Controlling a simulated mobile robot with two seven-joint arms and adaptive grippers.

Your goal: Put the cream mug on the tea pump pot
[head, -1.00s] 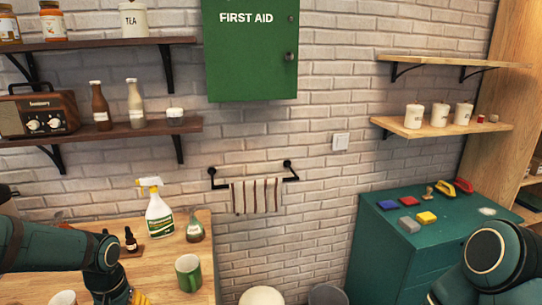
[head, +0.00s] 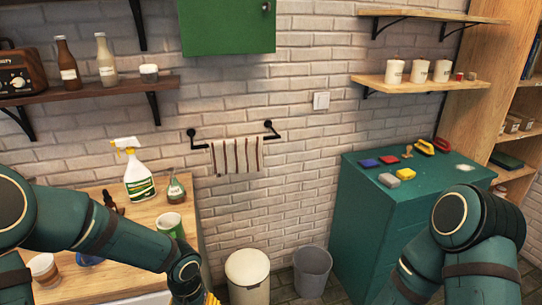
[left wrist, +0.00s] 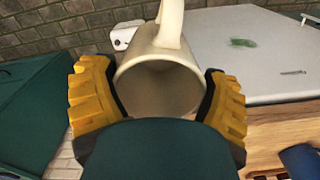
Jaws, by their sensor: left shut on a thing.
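The cream mug (left wrist: 160,88) is between the yellow fingers of my left gripper (left wrist: 160,102) in the left wrist view. My gripper is shut on it, one finger on each side, with its open mouth facing the camera and its handle at the top. In the head view, only a bit of the left gripper's yellow finger (head: 211,299) shows at the bottom edge, and the mug is out of sight. I cannot pick out a tea pump pot in the current views. My right arm shows at the lower right, but its gripper is out of view.
A cream bin (head: 248,268) and a grey bin (head: 312,270) stand on the floor. A teal cabinet (head: 385,215) is at right; white canisters (head: 418,70) sit on a shelf.

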